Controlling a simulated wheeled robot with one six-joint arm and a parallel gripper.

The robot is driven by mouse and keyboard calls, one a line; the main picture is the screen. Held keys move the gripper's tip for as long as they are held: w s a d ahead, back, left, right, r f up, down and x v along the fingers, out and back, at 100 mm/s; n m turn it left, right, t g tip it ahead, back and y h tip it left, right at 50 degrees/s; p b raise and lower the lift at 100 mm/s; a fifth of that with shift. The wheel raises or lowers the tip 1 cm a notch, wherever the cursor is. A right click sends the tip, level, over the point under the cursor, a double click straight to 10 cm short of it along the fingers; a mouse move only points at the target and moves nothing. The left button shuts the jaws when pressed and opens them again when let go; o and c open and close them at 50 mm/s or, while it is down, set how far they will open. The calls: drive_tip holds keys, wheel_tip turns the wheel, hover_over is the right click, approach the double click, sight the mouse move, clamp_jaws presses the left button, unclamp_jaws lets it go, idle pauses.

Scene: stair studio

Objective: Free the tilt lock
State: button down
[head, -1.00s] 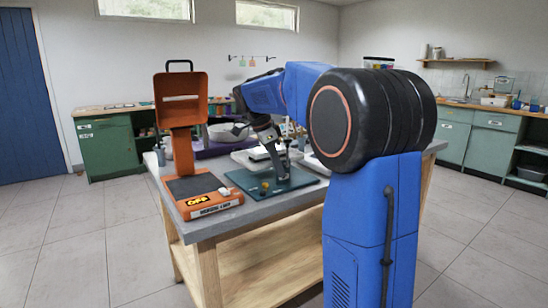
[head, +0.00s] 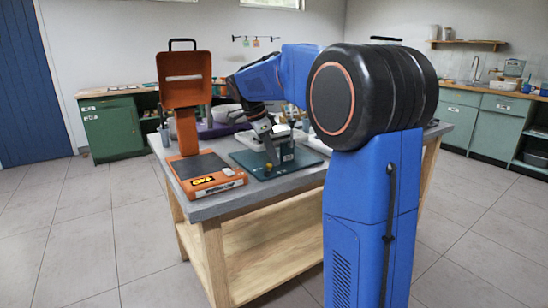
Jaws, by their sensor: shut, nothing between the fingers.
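A dark teal base plate (head: 246,158) lies on the grey bench top, with a short teal post (head: 287,153) standing on it. A grey bar (head: 270,150) leans at a slant beside the post. A small brass-coloured knob (head: 268,170) sits low near the bar's foot. I cannot tell which of these parts is the tilt lock. My gripper (head: 264,129) is shut and empty, pointing down above the plate by the top of the grey bar. Whether it touches the bar is too small to tell.
An orange stand (head: 185,92) with an upright panel, black handle and dark-topped base is left of the plate. A purple tray (head: 216,130) and white items are behind. The bench front edge is close; the grey floor (head: 80,240) to the left is clear.

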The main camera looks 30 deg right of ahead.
drive_tip(key=shift+w+a+n+t, duration=0.15)
drive_tip(key=shift+n+t, duration=0.05)
drive_tip(key=shift+n, duration=0.35)
drive_tip(key=shift+w+a+n+t, duration=0.1)
drive_tip(key=shift+w+n+t, duration=0.1)
drive_tip(key=shift+n, duration=0.35)
drive_tip(key=shift+w+a, duration=0.15)
drive_tip(key=shift+s+d, duration=0.35)
drive_tip(key=shift+s, duration=0.4)
drive_tip(key=shift+d, duration=0.2)
drive_tip(key=d, duration=0.1)
drive_tip(key=d+r, duration=0.1)
drive_tip(key=d, duration=0.1)
drive_tip(key=shift+d+r, duration=0.15)
drive_tip(key=shift+r, duration=0.2)
drive_tip(key=v, duration=0.9)
drive_tip(key=shift+s, duration=0.15)
